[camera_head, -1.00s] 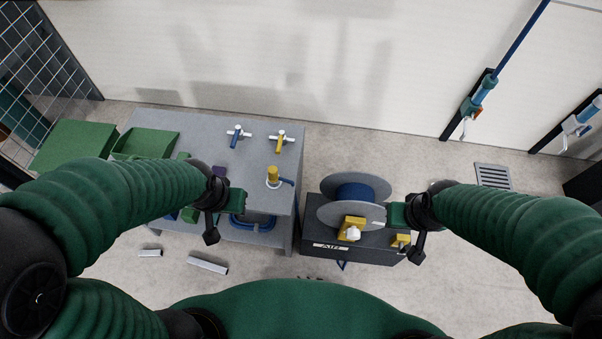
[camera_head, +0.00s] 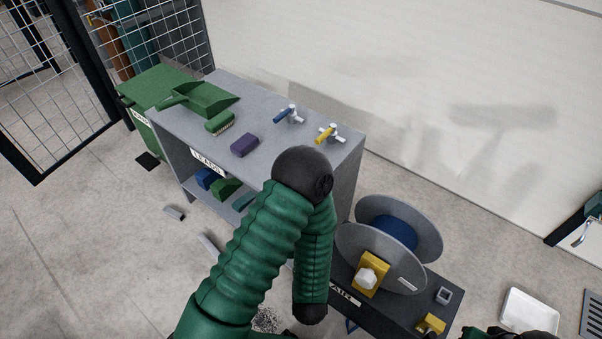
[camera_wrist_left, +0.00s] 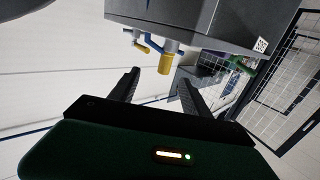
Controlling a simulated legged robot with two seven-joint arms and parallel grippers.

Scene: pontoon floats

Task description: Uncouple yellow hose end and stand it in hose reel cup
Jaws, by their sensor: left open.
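In the left wrist view a yellow cylinder (camera_wrist_left: 166,62) shows ahead of my left gripper (camera_wrist_left: 160,90), seen between the two spread fingers and apart from them; I take it for the yellow hose end. My left gripper is open and empty. In the head view my left arm hides the hose end and the left gripper. The hose reel (camera_head: 398,240), with grey discs and a blue drum, stands on a dark base at the lower right. A small square open cup (camera_head: 444,295) sits on that base. My right gripper is out of view.
The grey bench (camera_head: 262,112) carries a blue-handled valve (camera_head: 289,114), a yellow-handled valve (camera_head: 330,133), a purple block (camera_head: 244,145), a green brush (camera_head: 220,122) and a green dustpan (camera_head: 205,100). A white tray (camera_head: 529,310) lies on the floor right of the reel.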

